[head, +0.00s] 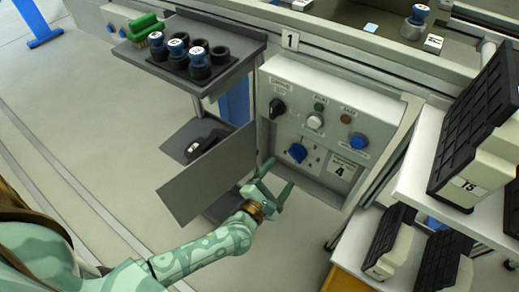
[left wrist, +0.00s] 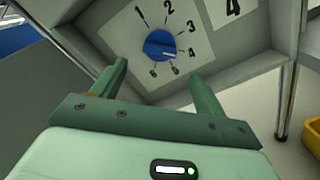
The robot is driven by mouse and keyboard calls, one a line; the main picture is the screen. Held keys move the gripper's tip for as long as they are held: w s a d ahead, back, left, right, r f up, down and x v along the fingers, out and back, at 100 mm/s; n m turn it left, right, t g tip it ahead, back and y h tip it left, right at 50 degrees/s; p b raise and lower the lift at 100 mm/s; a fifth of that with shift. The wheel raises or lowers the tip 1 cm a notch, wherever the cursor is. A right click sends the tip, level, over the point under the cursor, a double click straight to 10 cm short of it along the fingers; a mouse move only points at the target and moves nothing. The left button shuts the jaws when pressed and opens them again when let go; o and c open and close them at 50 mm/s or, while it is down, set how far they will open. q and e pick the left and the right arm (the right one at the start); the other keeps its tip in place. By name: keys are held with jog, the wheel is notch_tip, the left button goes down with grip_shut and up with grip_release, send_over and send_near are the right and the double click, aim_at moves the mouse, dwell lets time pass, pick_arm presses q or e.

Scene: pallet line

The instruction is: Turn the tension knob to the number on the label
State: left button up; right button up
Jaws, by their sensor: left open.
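The blue tension knob (head: 298,152) is on the grey control panel, on a white dial plate. In the left wrist view the knob (left wrist: 159,45) has numbers around it, and its white mark points to the lower right, near the 4; I cannot tell exactly where it stops. The label (head: 341,166) right of the dial shows a large 4, partly seen in the left wrist view (left wrist: 233,8). My left gripper (head: 279,175) is open and empty, in front of and below the knob, apart from it. In the left wrist view the knob appears beyond the fingers (left wrist: 158,74). My right gripper is not seen.
An open panel door (head: 208,178) stands left of the gripper. The panel also has a black switch (head: 277,107), a white knob (head: 315,121) and a blue button (head: 358,141). A shelf (head: 207,88) with cups is above left; black-topped units (head: 478,130) stand right.

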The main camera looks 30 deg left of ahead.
pick_arm(q)
jog(key=s+p, duration=0.2)
jog(key=s, duration=0.7)
jog(key=shift+a, duration=0.15)
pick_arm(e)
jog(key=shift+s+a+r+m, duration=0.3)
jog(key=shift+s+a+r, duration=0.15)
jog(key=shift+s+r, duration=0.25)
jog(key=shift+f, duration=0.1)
